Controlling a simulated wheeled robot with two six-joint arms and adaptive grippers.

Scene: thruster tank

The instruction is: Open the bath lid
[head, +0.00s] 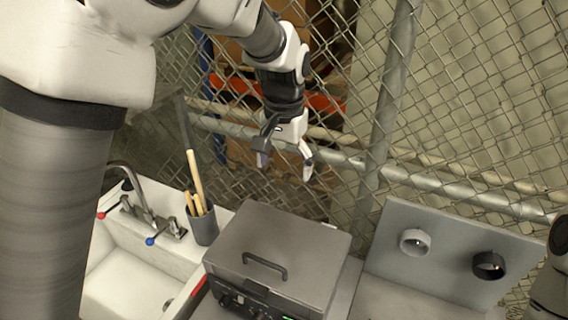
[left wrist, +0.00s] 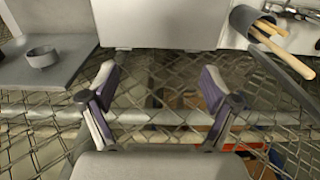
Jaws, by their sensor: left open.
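The bath (head: 262,295) is a grey box with a flat lid (head: 290,240), and the lid lies shut on top. A dark bar handle (head: 265,265) sits near the lid's front edge. My left gripper (head: 284,170) is open and empty, above and behind the lid's back edge, fingers pointing down. In the left wrist view my open fingers (left wrist: 158,88) are apart with nothing between them, and part of the bath (left wrist: 160,22) shows at the top. My right arm shows only partly at the right edge of the head view, and its gripper is out of view.
A sink (head: 125,275) with a faucet (head: 140,195) is at the left. A dark cup (head: 203,226) with wooden sticks stands beside the bath. A grey panel (head: 450,255) with two rings is at the right. A chain-link fence (head: 460,110) with metal pipes stands behind.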

